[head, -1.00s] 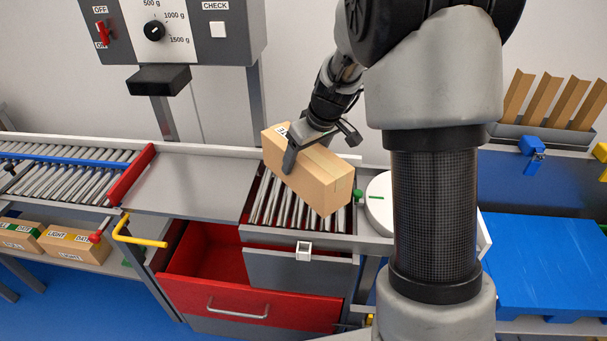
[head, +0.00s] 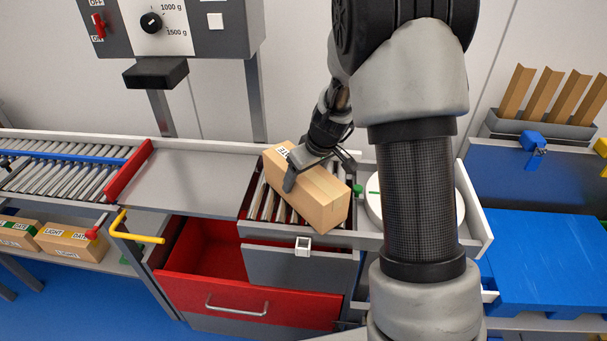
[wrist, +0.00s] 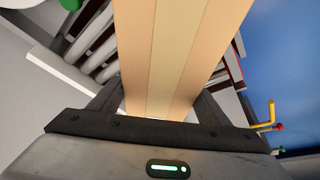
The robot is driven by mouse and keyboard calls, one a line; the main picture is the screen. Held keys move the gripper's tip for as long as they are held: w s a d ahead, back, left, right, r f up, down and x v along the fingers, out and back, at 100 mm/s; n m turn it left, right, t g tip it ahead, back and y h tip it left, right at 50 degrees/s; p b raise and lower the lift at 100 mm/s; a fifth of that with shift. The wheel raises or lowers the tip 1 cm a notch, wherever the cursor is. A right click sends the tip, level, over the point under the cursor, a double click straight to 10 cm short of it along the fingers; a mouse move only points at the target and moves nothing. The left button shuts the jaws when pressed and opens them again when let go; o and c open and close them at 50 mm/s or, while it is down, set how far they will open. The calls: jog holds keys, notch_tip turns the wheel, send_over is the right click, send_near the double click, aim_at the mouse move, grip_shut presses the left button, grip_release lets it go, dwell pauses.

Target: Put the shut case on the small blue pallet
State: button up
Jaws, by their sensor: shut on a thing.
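The shut case (head: 318,196) is a brown cardboard box with a paler tape strip along its top and a white label at its far left end. My gripper (head: 308,170) is shut on it from above, one finger showing on its near side. The case sits askew over the short roller section; I cannot tell whether it touches the rollers. In the wrist view the case (wrist: 165,50) fills the space between the fingers. The blue pallet (head: 545,255) lies at the right, its top bare, well apart from the case.
A round white turntable (head: 450,205) is right of the rollers, partly behind my arm. An open red drawer (head: 250,295) juts out below. A yellow handle (head: 135,230) sticks out at left. Labelled boxes (head: 70,240) stand on the lower left shelf.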

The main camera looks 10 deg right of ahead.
jog(key=shift+w, duration=0.1)
jog(key=o, duration=2.1)
jog(key=shift+f, duration=0.1)
